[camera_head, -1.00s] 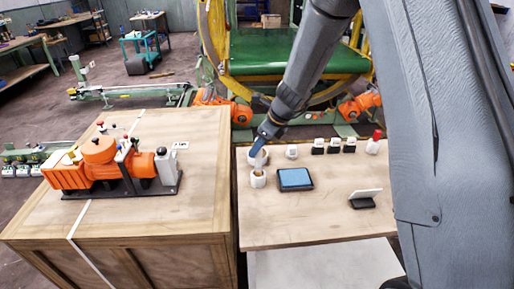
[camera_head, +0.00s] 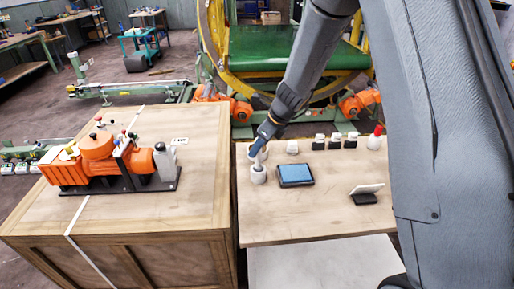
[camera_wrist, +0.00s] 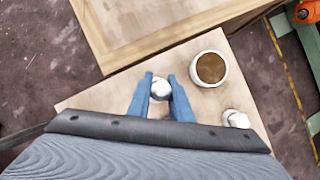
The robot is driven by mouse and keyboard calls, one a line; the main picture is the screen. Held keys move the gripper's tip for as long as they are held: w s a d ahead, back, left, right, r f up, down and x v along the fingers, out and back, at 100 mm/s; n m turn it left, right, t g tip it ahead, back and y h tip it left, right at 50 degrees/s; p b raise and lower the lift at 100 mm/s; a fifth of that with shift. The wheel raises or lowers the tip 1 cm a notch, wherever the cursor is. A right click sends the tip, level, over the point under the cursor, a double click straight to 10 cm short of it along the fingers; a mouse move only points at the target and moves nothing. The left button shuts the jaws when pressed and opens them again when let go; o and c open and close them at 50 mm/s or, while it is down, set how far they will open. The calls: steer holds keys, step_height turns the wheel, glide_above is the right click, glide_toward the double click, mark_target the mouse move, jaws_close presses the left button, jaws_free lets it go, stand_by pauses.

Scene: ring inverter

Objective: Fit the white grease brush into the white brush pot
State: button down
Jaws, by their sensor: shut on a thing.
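My gripper (camera_head: 256,149) points down at the left part of the light wooden table. Its blue fingers (camera_wrist: 161,96) are shut on the white grease brush (camera_wrist: 160,86), whose rounded white end shows between them in the wrist view.
A wider white cup with a brown inside (camera_wrist: 225,80) stands close beside the fingers. A blue pad in a dark tray (camera_head: 296,174), a dark stand with a white card (camera_head: 366,193) and several small blocks (camera_head: 335,142) lie to the right. A wooden crate (camera_head: 150,215) stands left.

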steer(key=shift+f, duration=0.35)
steer(key=c, duration=1.5)
jaws_free()
steer(key=shift+b+v, duration=0.75)
steer(key=shift+v, duration=3.2)
